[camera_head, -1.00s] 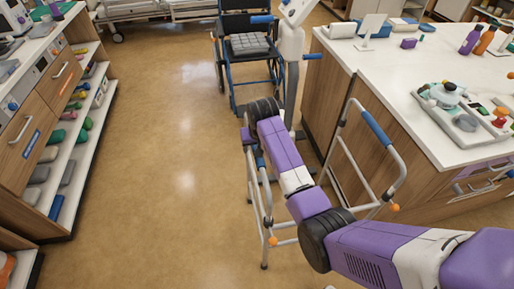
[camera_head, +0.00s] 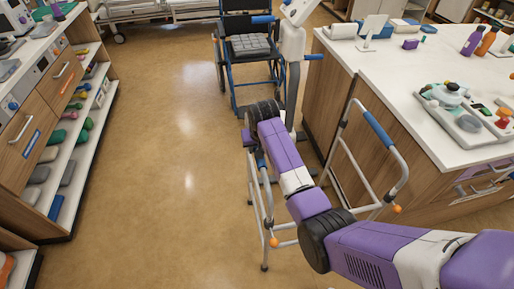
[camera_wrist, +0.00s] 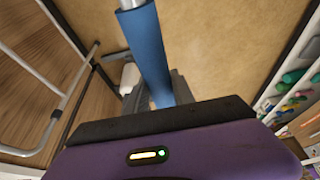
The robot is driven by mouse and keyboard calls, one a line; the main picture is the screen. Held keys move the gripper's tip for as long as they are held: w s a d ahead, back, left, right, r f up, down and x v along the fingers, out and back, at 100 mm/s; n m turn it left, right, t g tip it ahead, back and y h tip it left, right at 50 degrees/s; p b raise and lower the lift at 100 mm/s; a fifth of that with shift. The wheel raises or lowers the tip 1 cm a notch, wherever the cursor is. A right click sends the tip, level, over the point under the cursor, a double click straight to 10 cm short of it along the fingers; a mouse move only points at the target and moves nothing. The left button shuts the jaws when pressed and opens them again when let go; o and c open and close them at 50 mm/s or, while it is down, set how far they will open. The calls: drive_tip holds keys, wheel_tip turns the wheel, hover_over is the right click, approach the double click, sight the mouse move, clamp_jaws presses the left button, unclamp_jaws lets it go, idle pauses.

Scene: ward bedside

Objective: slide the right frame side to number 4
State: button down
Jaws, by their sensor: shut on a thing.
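A grey metal walking frame (camera_head: 344,150) with blue grips and orange buttons stands on the floor by the counter. One side, with a blue grip (camera_head: 379,130), is at the right, next to the counter. The other side (camera_head: 268,215) is at the left, partly hidden behind my arm. My gripper (camera_head: 250,143) is at the top of this left side. In the wrist view, a blue grip (camera_wrist: 149,48) on a metal tube runs down behind my purple gripper body, and my gripper is shut on it. The fingertips are hidden. I cannot make out any number marks.
A wooden counter (camera_head: 425,131) with a white top stands close on the right. A tray (camera_head: 465,123) lies on it. A wheelchair (camera_head: 250,65) and a white-grey column (camera_head: 292,50) stand beyond the frame. Open shelves (camera_head: 65,165) line the left. The floor between is clear.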

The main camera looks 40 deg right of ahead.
drive_tip(key=shift+w+d+r+p, duration=0.1)
drive_tip(key=shift+r+p, duration=2.3)
drive_tip(key=shift+r, duration=0.3)
drive_tip(key=shift+f, duration=0.1)
drive_tip(key=c, duration=0.8)
unclamp_jaws()
drive_tip(key=shift+c, duration=0.2)
drive_tip(key=shift+f, duration=0.1)
drive_tip(key=p+v, duration=0.5)
drive_tip(key=p, duration=0.1)
drive_tip(key=shift+v, duration=1.05)
